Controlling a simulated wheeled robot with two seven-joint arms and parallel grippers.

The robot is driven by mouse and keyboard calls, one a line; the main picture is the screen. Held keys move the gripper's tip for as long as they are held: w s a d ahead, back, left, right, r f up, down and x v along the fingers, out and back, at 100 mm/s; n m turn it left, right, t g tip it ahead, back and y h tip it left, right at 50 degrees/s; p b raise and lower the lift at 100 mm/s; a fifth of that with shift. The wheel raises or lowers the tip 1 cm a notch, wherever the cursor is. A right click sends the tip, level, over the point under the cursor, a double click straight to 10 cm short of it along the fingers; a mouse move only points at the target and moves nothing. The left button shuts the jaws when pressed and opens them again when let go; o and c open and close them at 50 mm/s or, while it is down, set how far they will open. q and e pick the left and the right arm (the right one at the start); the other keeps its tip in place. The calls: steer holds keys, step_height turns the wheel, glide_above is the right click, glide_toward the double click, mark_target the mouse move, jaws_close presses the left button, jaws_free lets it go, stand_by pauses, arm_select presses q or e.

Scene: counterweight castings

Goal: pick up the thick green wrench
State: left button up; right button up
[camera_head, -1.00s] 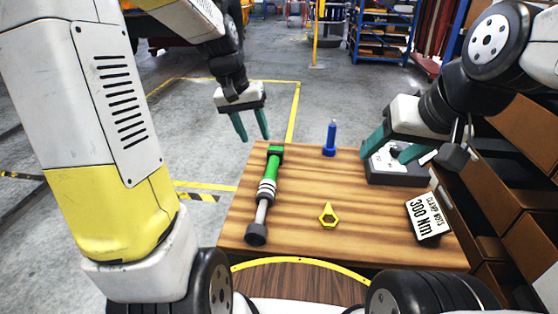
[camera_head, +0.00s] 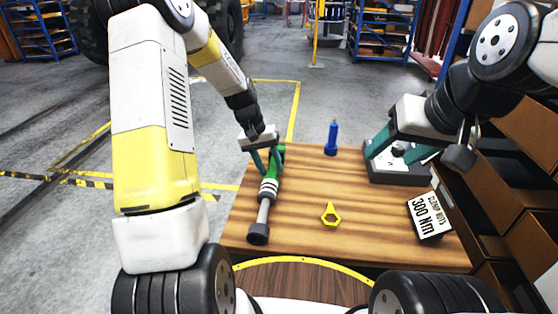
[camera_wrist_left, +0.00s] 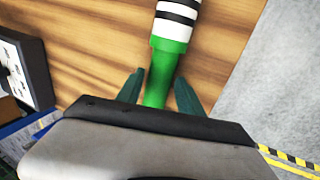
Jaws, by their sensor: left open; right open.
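The thick green wrench (camera_head: 268,188) lies on the wooden table, with its dark head towards me and its green grip at the far end. In the left wrist view its green grip (camera_wrist_left: 167,68) runs between the two teal fingers. My left gripper (camera_head: 268,172) is open over the green grip, with one finger on each side. It also shows at the bottom of the left wrist view (camera_wrist_left: 158,95). Whether the fingers touch the wrench I cannot tell. My right gripper (camera_head: 400,152) is open at the grey box with a dark knob, away from the wrench.
A blue tool (camera_head: 332,138) stands upright at the table's back. The grey box (camera_head: 410,175) and a "300 Nm" sign (camera_head: 428,216) are at the right. Wood between them (camera_head: 300,190) is clear.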

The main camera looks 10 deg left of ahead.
arm_select(q)
steer(key=shift+d+f, duration=0.2)
steer(key=shift+f, duration=0.35)
jaws_close()
steer(key=shift+w, duration=0.1)
steer(key=shift+r, duration=0.2)
